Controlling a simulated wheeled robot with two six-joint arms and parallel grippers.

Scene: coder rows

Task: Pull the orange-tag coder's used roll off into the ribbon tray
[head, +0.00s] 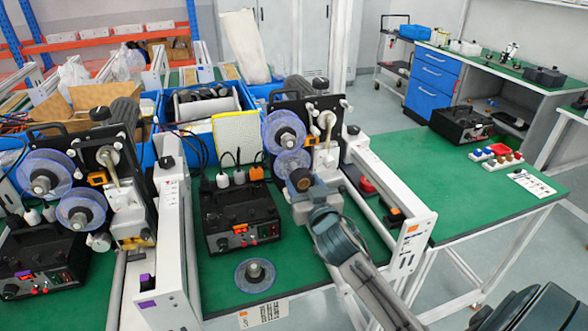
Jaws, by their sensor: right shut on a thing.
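The orange-tag coder (325,103) stands in the middle with a black plate and white rollers. An upper clear violet reel (283,131) is on its front, with a lower clear violet reel (291,160) below. My right gripper (302,186) reaches in from the lower right, in front of the lower reel. It is shut on a small dark brown roll (301,178); whether this is still on its spindle I cannot tell. The orange tag (411,228) shows on the white rail at right. I cannot tell which container is the ribbon tray. My left gripper is out of view.
A purple-tag coder (120,165) stands at left. A black control box (240,217) and a loose violet reel (255,274) are on the green bench. Blue bins (205,104) stand behind.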

